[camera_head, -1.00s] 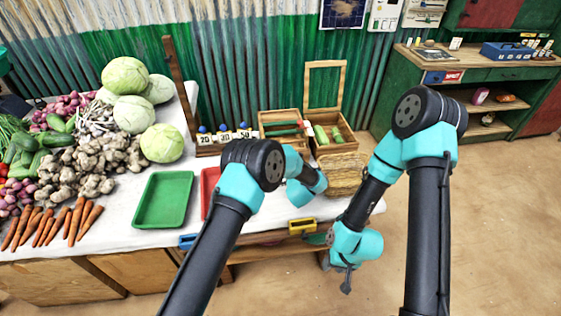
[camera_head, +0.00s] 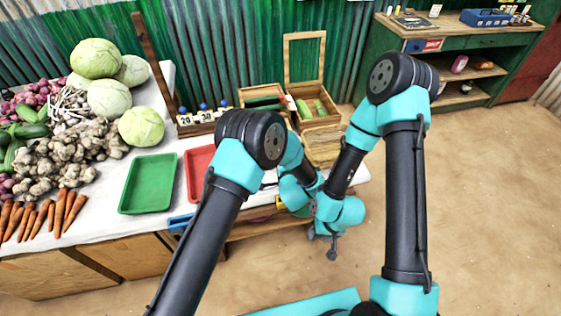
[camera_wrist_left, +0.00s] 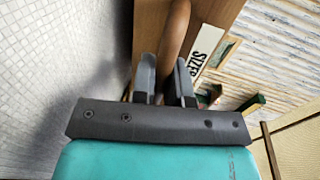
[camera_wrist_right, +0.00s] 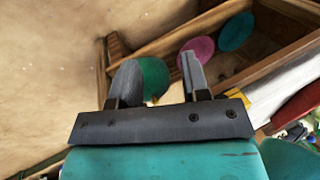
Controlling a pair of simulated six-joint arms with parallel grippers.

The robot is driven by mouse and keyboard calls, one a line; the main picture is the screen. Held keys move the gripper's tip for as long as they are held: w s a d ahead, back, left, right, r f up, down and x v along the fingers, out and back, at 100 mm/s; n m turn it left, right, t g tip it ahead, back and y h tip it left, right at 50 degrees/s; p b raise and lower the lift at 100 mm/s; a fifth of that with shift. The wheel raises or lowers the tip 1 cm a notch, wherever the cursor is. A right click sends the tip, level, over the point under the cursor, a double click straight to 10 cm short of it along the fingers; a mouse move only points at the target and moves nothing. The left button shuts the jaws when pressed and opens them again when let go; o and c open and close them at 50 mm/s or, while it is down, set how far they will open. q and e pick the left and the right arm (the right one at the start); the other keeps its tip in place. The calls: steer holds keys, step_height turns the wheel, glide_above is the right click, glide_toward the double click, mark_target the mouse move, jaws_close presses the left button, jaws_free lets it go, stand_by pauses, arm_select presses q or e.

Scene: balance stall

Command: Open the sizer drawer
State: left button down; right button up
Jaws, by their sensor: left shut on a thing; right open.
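In the left wrist view a wooden drawer front (camera_wrist_left: 218,14) carries a white label (camera_wrist_left: 206,45) whose letters read like "SIZES" or "SIZER". My left gripper (camera_wrist_left: 164,66) is shut on a rounded brown handle (camera_wrist_left: 176,28) beside that label. In the head view my arms hide this gripper and the drawer front; how far the drawer stands out cannot be told. My right gripper (camera_head: 332,253) hangs in front of the table's edge, open and empty. In its wrist view, green, pink and teal discs (camera_wrist_right: 236,31) lie in a wood-edged space beyond the fingers (camera_wrist_right: 158,65).
The white-topped table (camera_head: 105,220) holds a green tray (camera_head: 148,184), a red tray (camera_head: 199,172), vegetables and wooden boxes (camera_head: 313,103). A blue piece (camera_head: 180,222) and a yellow piece (camera_head: 280,201) sit on its front edge. The sandy floor at right (camera_head: 470,200) is clear.

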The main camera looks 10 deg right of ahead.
arm_select(q)
steer(key=c, duration=1.1)
jaws_free()
steer(key=shift+c, duration=0.2)
steer(key=shift+s+r, duration=0.1)
steer(key=shift+s, duration=0.35)
steer(key=shift+v, duration=3.65)
arm_select(e)
steer(key=shift+s+a+r, duration=0.1)
steer(key=shift+s+a, duration=0.2)
steer(key=shift+s, duration=0.45)
arm_select(q)
steer(key=shift+d+r, duration=0.1)
steer(key=shift+d, duration=0.05)
steer(key=shift+w, duration=0.1)
steer(key=x, duration=0.7)
steer(key=shift+w, duration=0.5)
arm_select(e)
steer(key=shift+w+d, duration=0.3)
steer(key=shift+w, duration=0.5)
